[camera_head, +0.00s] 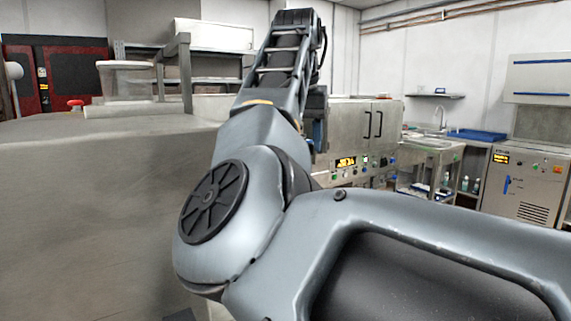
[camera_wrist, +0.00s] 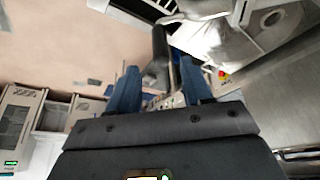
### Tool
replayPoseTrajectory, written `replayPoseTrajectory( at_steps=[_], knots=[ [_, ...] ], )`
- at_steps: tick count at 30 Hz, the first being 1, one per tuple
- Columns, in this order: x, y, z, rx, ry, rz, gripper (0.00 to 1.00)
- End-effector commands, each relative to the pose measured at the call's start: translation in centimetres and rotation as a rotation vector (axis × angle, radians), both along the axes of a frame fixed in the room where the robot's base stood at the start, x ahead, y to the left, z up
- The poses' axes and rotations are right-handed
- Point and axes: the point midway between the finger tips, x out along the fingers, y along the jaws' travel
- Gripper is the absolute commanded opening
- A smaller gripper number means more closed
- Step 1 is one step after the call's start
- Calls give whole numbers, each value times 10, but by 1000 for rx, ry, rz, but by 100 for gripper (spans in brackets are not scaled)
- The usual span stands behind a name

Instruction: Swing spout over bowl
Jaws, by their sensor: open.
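My gripper (camera_wrist: 158,72) is open in the wrist view, with its two blue fingers apart. A dark grey bar (camera_wrist: 160,50), which may be the spout, shows in the gap between the fingertips. I cannot tell whether they touch it. A pale, rounded metal part (camera_wrist: 215,40) lies just right of the bar; I cannot tell whether it is the bowl. In the head view my arm fills the middle and hides most of my gripper. A pale round tub (camera_head: 125,82) stands at the left, on the metal machine.
A large metal housing (camera_head: 90,180) fills the left of the head view, with a red button (camera_head: 75,103) on top. A metal cabinet (camera_head: 350,135) with lit controls stands behind my arm. A sink bench (camera_head: 430,150) and a control unit (camera_head: 525,185) stand at the right.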

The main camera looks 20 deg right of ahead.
Motion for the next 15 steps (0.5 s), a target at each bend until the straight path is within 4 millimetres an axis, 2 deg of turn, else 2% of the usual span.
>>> replayPoseTrajectory(
  at_steps=[5, 15],
  knots=[
    [5, -3, -15, 0, 2, 1, 50],
    [22, -12, -60, -2, 1, 0, 50]
  ],
)
